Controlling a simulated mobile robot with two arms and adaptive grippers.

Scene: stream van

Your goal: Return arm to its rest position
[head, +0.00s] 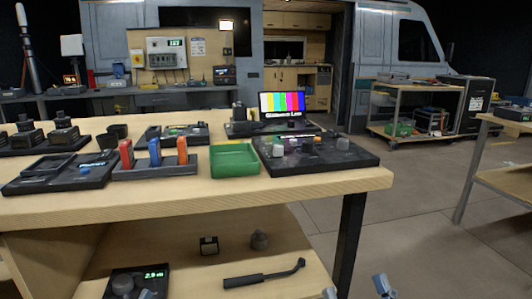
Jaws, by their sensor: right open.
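My right gripper (357,289) shows at the bottom edge, right of the middle. Only its two blue-grey fingertips are in view, spread apart with nothing between them. It is in front of the wooden workbench (352,183), near the bench's black right leg, low in the picture.
A green tray (234,173), a black control panel (345,158), and a rack (152,173) with red, blue and orange pieces stand on the bench. A black wrench-like tool (263,277) lies on the shelf below. Free floor (415,220) lies to the right.

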